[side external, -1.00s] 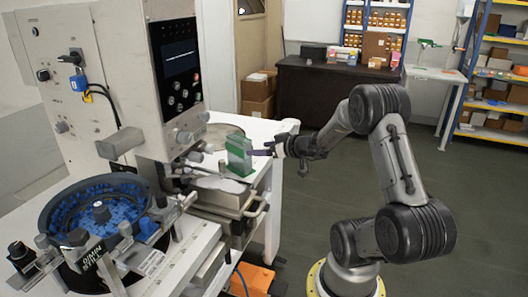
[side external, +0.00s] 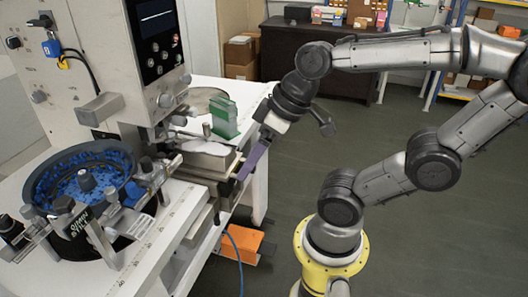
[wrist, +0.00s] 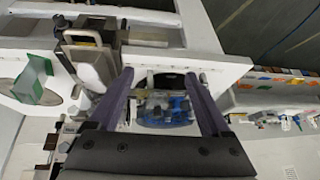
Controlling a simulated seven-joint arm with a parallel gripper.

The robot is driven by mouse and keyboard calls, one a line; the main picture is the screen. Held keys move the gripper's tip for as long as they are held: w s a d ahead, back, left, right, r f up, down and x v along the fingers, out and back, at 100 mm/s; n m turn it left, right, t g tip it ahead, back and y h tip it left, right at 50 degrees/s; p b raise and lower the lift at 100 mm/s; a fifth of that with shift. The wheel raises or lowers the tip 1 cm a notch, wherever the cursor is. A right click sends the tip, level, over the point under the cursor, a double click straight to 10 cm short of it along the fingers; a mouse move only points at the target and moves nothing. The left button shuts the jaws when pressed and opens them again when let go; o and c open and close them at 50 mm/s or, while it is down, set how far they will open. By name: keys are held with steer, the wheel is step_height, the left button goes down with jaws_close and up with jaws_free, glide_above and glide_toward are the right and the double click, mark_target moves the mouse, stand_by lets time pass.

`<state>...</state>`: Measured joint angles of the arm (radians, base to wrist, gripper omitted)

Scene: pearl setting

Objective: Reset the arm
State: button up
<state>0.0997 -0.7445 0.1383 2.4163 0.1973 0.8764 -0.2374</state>
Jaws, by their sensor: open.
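My gripper (side external: 240,176) points steeply down at the front edge of the white table in the side view, with a purple finger beside the machine's metal block. In the wrist view its two purple fingers (wrist: 163,100) stand wide apart, with nothing held between them. Beyond the gap is a blurred blue and dark item (wrist: 165,108); I cannot tell what it is. A green upright piece (side external: 222,116) stands on the table behind the gripper, apart from it. It also shows at the left of the wrist view (wrist: 34,76).
The machine panel (side external: 157,38) rises at the left, beside a round feeder bowl (side external: 38,186) with blue parts. The metal block (side external: 208,158) juts out near my gripper. An orange box (side external: 243,243) lies below the table. Open floor (side external: 300,165) lies right of the table.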

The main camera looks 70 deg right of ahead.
steer(key=shift+s+d+r+m+h, duration=0.15)
steer(key=shift+s+d+m+h, duration=0.15)
steer(key=shift+s+d+h, duration=0.45)
steer(key=shift+s, duration=0.15)
stand_by(1.9)
